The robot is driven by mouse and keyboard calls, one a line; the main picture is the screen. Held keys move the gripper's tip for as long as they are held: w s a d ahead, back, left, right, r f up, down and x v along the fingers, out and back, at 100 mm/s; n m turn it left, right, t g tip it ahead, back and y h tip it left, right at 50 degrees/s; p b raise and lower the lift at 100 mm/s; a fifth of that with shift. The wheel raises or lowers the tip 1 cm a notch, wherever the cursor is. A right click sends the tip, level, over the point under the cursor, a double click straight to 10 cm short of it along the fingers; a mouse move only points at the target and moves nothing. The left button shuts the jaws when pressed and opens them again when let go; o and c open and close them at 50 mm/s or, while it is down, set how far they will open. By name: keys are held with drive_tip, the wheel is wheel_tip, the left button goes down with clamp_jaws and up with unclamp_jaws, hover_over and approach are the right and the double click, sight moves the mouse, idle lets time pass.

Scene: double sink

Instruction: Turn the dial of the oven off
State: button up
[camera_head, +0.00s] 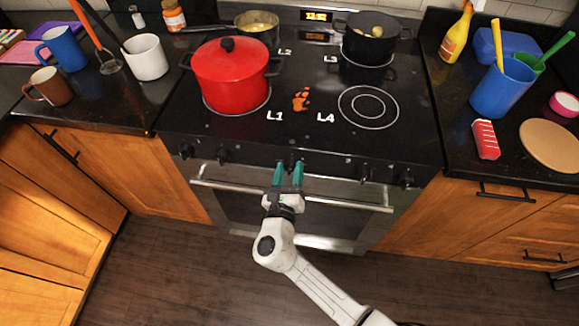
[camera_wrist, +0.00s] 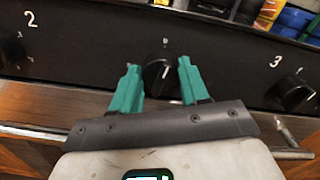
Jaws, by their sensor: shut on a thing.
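The oven (camera_head: 255,208) has a black front panel with a row of black dials above a silver handle bar. The middle dial (camera_wrist: 160,74) sits between my teal fingers in the wrist view, with small pale marks on the panel around it. My gripper (camera_head: 289,166) reaches up to the panel from the front and is shut on this dial. In the head view the fingers largely hide the dial. Its exact pointer angle is hard to read.
Neighbouring dials (camera_wrist: 291,92) flank the middle one on both sides. The oven handle (camera_head: 340,202) runs just below the panel. A red pot (camera_head: 231,82) and a black pot (camera_head: 369,45) stand on the cooktop. The floor (camera_head: 170,265) in front is clear.

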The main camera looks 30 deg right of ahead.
drive_tip(key=shift+n+p, duration=0.45)
drive_tip(key=shift+n, duration=0.45)
drive_tip(key=shift+f, duration=0.1)
drive_tip(key=o, duration=1)
drive_tip(key=shift+o, duration=0.2)
drive_tip(key=v, duration=1)
drive_tip(key=shift+s+a+b, duration=0.25)
drive_tip(key=shift+s+b, duration=0.05)
drive_tip(key=shift+b, duration=0.15)
drive_tip(key=shift+d, duration=0.1)
